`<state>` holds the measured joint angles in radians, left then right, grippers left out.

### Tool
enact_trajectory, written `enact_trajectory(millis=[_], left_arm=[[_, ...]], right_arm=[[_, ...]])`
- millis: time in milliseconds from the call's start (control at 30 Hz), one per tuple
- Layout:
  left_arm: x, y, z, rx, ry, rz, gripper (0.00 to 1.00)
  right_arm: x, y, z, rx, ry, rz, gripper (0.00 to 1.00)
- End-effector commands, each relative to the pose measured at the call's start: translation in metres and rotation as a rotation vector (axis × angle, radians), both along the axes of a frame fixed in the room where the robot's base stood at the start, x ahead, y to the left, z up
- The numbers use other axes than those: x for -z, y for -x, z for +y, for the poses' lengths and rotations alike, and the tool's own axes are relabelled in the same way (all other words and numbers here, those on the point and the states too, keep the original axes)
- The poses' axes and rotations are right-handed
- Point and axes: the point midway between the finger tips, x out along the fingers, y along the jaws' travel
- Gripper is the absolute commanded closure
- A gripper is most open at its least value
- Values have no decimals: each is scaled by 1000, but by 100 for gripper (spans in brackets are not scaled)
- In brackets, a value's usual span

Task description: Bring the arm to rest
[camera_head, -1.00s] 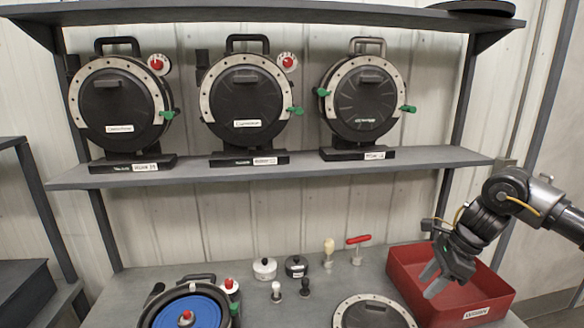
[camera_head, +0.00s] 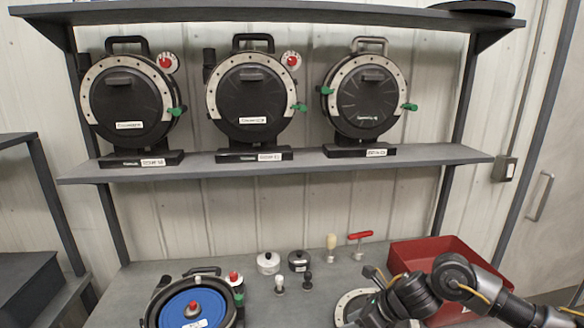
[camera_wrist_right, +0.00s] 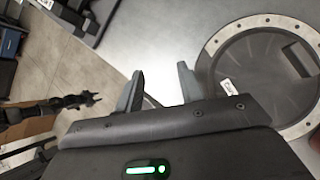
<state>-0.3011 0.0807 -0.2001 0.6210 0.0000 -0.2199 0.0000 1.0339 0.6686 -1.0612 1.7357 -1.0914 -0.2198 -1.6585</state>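My right arm comes in from the right in the head view, low over the front right of the bench (camera_head: 255,310). Its fingertips are hidden there. In the right wrist view my right gripper (camera_wrist_right: 162,84) is open, its two dark fingers apart with nothing between them. A black round housing with a metal ring (camera_wrist_right: 262,75) lies just right of the fingers in that view, and it is partly hidden by my arm in the head view (camera_head: 346,304). A small black arm end, apparently my left gripper (camera_wrist_right: 88,98), shows over the floor, too small to read.
A red bin (camera_head: 440,252) stands at the bench's right, behind my arm. A meter with a blue disc (camera_head: 190,308) sits front left. Small knobs, two lidded pots (camera_head: 268,262) and a red T-handle (camera_head: 359,238) stand mid-bench. Three black meters stand on the shelf (camera_head: 280,163).

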Motion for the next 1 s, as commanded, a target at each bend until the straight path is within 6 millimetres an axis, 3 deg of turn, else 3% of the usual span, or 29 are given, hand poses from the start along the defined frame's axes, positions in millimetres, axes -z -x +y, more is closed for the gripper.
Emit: enact_trajectory(millis=[33, 133, 233, 333, 467, 600, 700, 867, 900, 1000], left_arm=[[0, 2, 0, 0, -1, 3, 64], [0, 2, 0, 0, -1, 4, 64], [0, 1, 0, 0, -1, 3, 64], [0, 0, 0, 0, 0, 1, 64], [0, 0, 0, 0, 0, 1, 64], [0, 0, 0, 0, 0, 1, 64], [0, 0, 0, 0, 0, 0, 64], [0, -1, -1, -1, 1, 0, 64], [0, -1, -1, -1, 1, 0, 64], [0, -1, -1, -1, 1, 0, 64]], right_arm=[[13, 13, 26, 73, -79, 35, 62], [22, 32, 68, 301, -271, 125, 62], [25, 48, 91, 572, -471, 254, 62], [29, 65, 95, 877, -669, 418, 62], [42, 91, 73, 1325, -907, 659, 62], [70, 134, 23, 1861, -1123, 910, 62], [89, 170, -11, 2193, -1226, 1029, 62], [111, 223, -49, 2592, -1325, 1124, 62], [115, 236, -56, -2576, 1290, -1095, 62], [123, 267, -74, -2452, 1176, -983, 62]])
